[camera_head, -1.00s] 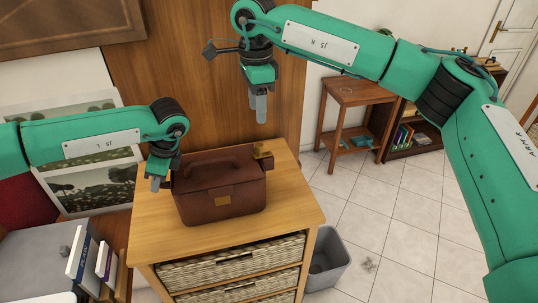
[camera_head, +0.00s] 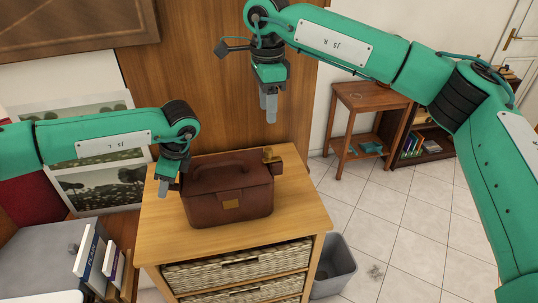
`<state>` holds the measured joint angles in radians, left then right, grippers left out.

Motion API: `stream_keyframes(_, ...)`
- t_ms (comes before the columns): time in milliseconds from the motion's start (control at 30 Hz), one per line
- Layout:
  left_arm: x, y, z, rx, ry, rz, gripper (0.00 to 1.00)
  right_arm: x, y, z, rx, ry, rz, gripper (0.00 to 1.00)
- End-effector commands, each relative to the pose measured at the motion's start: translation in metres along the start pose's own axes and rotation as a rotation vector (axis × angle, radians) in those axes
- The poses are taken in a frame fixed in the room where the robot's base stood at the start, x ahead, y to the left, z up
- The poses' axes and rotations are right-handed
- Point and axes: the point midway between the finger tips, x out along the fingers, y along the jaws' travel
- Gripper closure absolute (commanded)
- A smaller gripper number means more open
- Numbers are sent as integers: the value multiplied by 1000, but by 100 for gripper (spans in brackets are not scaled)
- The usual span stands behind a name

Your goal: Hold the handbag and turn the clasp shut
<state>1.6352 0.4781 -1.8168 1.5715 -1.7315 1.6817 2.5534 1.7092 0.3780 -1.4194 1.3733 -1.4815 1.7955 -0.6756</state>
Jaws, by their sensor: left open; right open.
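A brown leather handbag (camera_head: 228,188) stands upright on a wooden cabinet top, its handle lying over its top. A small gold plate (camera_head: 231,204) is on its front. A brass clasp (camera_head: 269,155) sits at its upper right end. My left gripper (camera_head: 164,188) points down close to the bag's left end; whether it touches the bag I cannot tell. My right gripper (camera_head: 269,110) hangs pointing down above and behind the bag's right end, apart from it. Both are empty.
The cabinet top (camera_head: 295,215) is bare around the bag, with wicker drawers (camera_head: 238,265) below. A grey bin (camera_head: 333,268) stands at its right. Books (camera_head: 92,256) stand at lower left. A small side table (camera_head: 372,98) is further back right.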

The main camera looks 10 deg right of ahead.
Motion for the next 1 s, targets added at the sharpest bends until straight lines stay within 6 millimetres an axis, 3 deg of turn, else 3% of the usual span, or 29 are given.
stream_keyframes(167,-15,-1,0,0,1,-3,55,0,0,0,0,0,0,54)
stream_keyframes(600,-101,-1,-1,0,1,-1,55,0,0,0,0,0,0,54)
stream_keyframes(800,-118,-1,0,0,-1,0,55,0,0,0,0,0,0,54)
stream_keyframes(1000,-120,0,-1,1,0,0,55,0,0,0,0,0,0,54)
